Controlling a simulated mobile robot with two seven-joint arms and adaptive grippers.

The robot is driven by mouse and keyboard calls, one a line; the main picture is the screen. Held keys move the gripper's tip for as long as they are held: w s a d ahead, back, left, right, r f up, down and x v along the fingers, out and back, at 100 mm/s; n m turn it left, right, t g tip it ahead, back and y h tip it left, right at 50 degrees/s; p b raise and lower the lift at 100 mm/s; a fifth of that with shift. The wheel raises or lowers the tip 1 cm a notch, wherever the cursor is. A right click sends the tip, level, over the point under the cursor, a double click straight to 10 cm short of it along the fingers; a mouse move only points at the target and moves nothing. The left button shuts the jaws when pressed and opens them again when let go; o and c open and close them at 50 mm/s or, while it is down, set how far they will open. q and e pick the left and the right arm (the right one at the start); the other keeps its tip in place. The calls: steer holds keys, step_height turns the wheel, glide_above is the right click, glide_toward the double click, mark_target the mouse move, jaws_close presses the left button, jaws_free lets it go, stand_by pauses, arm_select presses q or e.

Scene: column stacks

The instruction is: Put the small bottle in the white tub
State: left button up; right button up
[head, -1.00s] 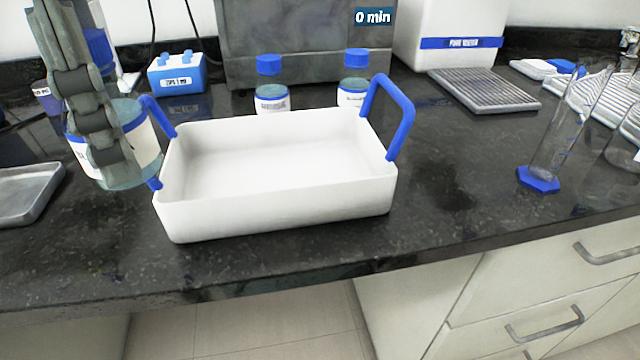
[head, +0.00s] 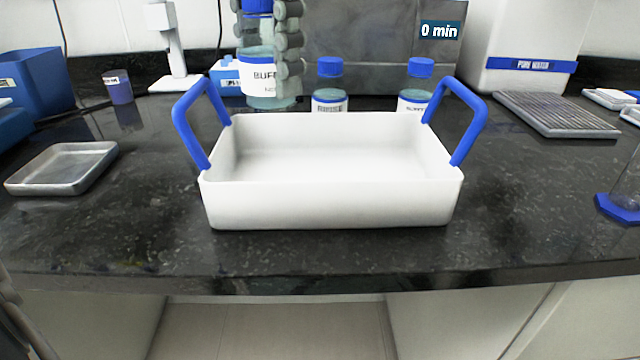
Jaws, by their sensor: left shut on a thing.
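The white tub (head: 330,205) stands on the dark counter in the middle of the head view, with an upright blue handle at each end. It looks empty. My left gripper (head: 288,55) is shut on a clear bottle (head: 258,68) with a blue cap, a "BUFF…" label and bluish liquid. The bottle is upright. In the picture its base is just above the tub's back rim, left of centre; I cannot tell its exact height or depth. The gripper partly hides its right side. My right gripper is not in view.
Two blue-capped bottles, one (head: 330,88) and another (head: 417,85), stand behind the tub. A grey tray (head: 62,168) lies at left, a ribbed rack (head: 555,113) at back right. A blue-based cylinder (head: 620,205) stands at right. The counter's front strip is clear.

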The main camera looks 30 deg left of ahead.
arm_select(q)
step_height(320, 180, down, 6)
steer(key=shift+f, duration=0.1)
step_height(320, 180, down, 3)
steer(key=shift+f, duration=0.25)
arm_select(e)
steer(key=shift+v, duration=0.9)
arm_select(q)
steer(key=shift+f+b, duration=0.1)
steer(key=shift+b, duration=0.25)
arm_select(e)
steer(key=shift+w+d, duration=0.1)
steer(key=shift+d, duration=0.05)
arm_select(q)
steer(key=o, duration=1.3)
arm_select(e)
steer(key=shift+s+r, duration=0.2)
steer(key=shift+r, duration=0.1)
